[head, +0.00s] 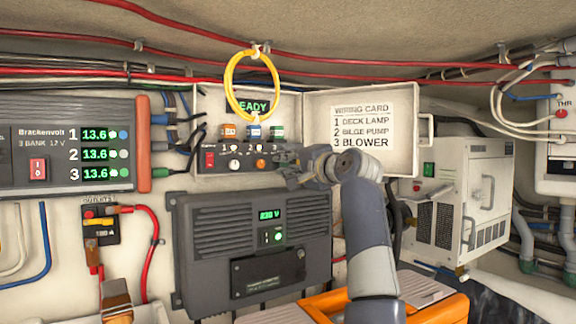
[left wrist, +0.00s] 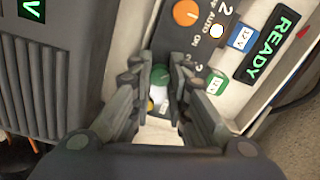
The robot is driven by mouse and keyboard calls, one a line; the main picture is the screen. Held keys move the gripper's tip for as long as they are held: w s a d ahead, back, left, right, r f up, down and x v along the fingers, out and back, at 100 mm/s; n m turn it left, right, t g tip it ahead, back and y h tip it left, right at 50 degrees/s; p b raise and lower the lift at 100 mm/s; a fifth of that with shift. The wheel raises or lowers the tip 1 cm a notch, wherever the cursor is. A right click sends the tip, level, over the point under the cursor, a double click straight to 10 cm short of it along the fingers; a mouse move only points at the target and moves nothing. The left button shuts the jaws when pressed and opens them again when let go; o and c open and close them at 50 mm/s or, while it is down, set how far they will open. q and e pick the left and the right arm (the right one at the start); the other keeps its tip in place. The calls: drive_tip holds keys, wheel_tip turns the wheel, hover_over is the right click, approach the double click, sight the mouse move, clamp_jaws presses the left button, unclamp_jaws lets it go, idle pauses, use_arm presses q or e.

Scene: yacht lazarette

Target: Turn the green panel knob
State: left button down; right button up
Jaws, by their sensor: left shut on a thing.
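The green panel knob (left wrist: 160,74) sits between the fingertips of my left gripper (left wrist: 159,82) in the left wrist view. The fingers are shut on it, one on each side. In the head view my left gripper (head: 285,164) reaches from the right to the lower right of the open switch panel (head: 206,122) and hides the green knob there. An orange knob (head: 261,165) and a white knob (head: 234,165) are left of it. The orange knob also shows in the left wrist view (left wrist: 186,13). A lit READY display (left wrist: 273,43) is on the panel. My right gripper is not in view.
The panel's open lid (head: 390,158) carries a wiring card (head: 362,127). A yellow cable loop (head: 231,88) hangs before the panel. A dark grey unit (head: 195,235) is just below. A white vented box (head: 450,205) stands at right, a red-ended battery monitor (head: 60,185) at left.

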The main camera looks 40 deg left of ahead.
use_arm(q)
drive_tip(key=c, duration=1.5)
unclamp_jaws()
drive_tip(key=shift+w, duration=0.1)
drive_tip(key=shift+d, duration=0.1)
drive_tip(key=v, duration=1.2)
